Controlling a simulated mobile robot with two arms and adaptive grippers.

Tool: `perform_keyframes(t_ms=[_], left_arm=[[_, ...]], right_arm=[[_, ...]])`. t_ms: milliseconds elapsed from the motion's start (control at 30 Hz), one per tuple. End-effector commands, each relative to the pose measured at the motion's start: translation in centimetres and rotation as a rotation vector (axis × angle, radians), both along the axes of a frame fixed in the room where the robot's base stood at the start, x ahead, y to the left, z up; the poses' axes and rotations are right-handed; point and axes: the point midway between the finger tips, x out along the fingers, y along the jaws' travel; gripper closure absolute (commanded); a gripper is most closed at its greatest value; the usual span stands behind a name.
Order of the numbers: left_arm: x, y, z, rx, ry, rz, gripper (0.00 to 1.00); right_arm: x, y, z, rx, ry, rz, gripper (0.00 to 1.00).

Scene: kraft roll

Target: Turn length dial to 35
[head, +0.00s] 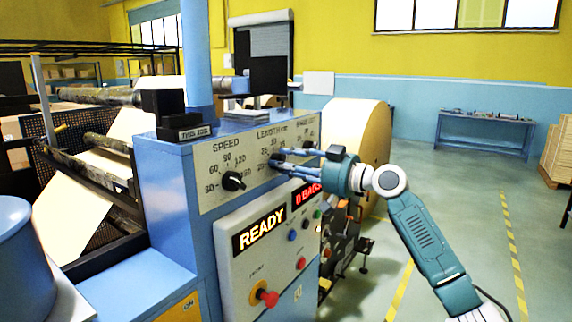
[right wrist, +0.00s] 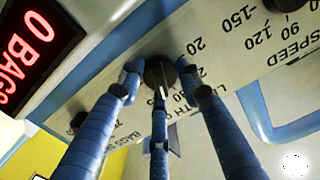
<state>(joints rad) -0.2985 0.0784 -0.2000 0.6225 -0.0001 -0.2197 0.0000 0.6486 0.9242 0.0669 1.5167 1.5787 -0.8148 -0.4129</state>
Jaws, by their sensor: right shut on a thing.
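The length dial (right wrist: 157,72) is a dark round knob on the cream panel, under the LENGTH label. In the right wrist view a pale mark shows at its lower side, and the number 20 stands to its right. The other scale numbers around it are partly hidden by fingers, so I cannot tell its exact setting. My right gripper (head: 278,160) is shut on the length dial, with blue fingers around it; the fingers also show in the right wrist view (right wrist: 158,82). In the head view the fingers largely cover the dial. My left gripper is not in view.
The speed dial (head: 233,181) sits left of the length dial on the same panel. Below are the READY display (head: 259,233), the red BAGS display (head: 306,193), several buttons and a red knob (head: 267,296). A large paper roll (head: 357,135) stands behind. The floor at right is open.

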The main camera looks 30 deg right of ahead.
Motion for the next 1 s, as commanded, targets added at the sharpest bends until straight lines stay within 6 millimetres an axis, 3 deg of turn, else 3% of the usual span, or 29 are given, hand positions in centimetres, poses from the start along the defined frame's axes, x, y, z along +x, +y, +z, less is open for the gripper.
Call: perform_keyframes(t_ms=[33,500,1000], left_arm=[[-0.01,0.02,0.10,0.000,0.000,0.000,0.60],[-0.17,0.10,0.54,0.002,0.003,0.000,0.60],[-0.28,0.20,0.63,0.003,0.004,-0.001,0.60]], right_arm=[[-0.07,-0.19,0.83,0.040,-0.001,-0.004,0.91],[-0.05,-0.48,1.07,0.311,0.106,-0.006,0.91],[-0.06,-0.57,1.10,0.368,0.129,-0.007,0.91]])
